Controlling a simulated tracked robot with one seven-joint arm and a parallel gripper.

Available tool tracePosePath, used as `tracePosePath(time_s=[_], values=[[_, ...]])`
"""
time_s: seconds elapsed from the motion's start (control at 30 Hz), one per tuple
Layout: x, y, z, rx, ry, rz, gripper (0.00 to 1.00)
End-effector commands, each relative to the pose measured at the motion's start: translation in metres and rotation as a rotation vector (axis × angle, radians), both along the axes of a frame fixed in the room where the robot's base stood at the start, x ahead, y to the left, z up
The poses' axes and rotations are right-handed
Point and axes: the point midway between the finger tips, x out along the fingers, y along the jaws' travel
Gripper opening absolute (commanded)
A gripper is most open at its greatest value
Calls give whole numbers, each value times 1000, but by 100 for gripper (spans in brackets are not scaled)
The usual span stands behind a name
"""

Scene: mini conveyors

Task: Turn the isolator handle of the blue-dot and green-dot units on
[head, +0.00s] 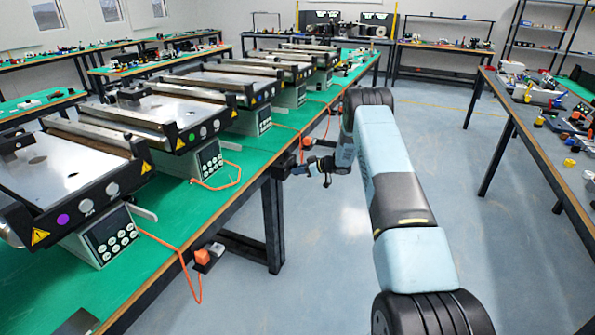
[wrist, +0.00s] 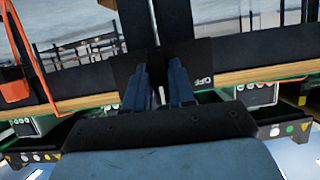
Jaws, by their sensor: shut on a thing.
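The green-dot unit (head: 172,136) stands on the bench, with its green dot on the front rail. The blue-dot unit (head: 232,98) stands behind it. My gripper (head: 283,171) is at the bench's aisle edge. In the wrist view, my gripper (wrist: 162,72) is shut on an isolator handle, mostly hidden by the fingers, in front of a black plate (wrist: 203,62). The plate shows "OFF" beside the right finger. I cannot tell the handle's angle. An orange isolator (head: 306,143) hangs farther along the edge; an orange one also shows in the wrist view (wrist: 14,91).
The purple-dot unit (head: 80,205) stands nearest, with an orange isolator (head: 202,257) below the bench edge. Orange cables (head: 222,184) run over the green bench top (head: 160,218). The aisle floor (head: 300,260) is clear. Another bench (head: 540,150) stands at the right.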

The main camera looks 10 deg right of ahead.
Motion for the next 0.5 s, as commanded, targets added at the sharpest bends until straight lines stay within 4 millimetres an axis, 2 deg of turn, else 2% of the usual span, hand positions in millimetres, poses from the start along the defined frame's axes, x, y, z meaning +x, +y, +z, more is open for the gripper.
tracePosePath(time_s=[0.03,0.3,0.33,0.5], values=[[2,-5,1,-3,-2,-8,0],[2,-5,2,-3,-4,-9,0],[2,-5,2,-3,-4,-10,27],[2,-4,2,-2,-3,-7,43]])
